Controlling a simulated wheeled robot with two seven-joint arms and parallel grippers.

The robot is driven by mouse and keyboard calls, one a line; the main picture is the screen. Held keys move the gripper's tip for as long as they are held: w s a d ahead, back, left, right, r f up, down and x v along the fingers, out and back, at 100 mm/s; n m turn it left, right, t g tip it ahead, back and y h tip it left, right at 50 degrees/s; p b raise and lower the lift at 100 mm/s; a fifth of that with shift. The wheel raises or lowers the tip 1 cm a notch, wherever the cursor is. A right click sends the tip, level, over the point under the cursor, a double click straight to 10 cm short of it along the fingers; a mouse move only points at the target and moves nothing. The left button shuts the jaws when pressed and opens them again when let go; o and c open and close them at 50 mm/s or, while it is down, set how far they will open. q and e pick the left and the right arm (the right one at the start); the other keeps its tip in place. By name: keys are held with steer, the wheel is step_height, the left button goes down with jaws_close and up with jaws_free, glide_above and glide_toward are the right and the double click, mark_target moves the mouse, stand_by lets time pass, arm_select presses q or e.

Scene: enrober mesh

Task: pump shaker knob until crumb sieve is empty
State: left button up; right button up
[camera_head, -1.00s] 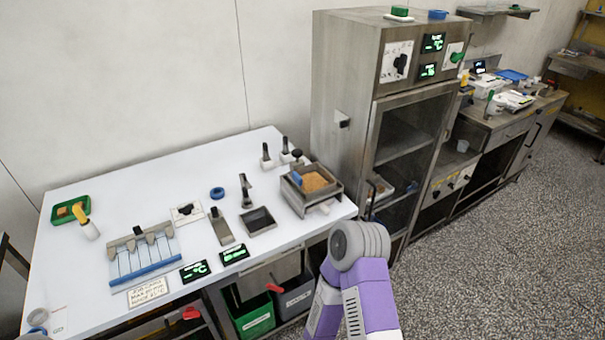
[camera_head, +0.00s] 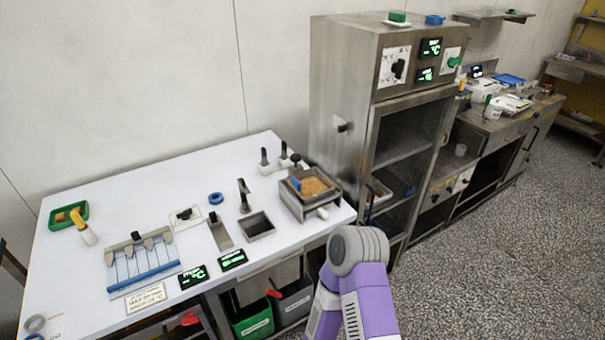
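The crumb sieve (camera_head: 329,193) is a square grey metal box at the right end of the white table, with orange-brown crumbs (camera_head: 313,187) inside. A black round knob (camera_head: 296,158) stands just behind it, and a pale cylindrical part (camera_head: 322,213) sticks out low at its front. I cannot tell which of these is the shaker knob. One of my arms, purple with a grey joint, rises from the bottom edge in front of the table, apart from the sieve. Neither gripper's fingers show.
A tall steel cabinet (camera_head: 340,90) stands right of the table, close to the sieve. A dark square bin (camera_head: 257,226) and an upright tap-like part (camera_head: 244,195) are left of it. A comb-like blue rack (camera_head: 143,278) and a green tray (camera_head: 55,222) lie further left.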

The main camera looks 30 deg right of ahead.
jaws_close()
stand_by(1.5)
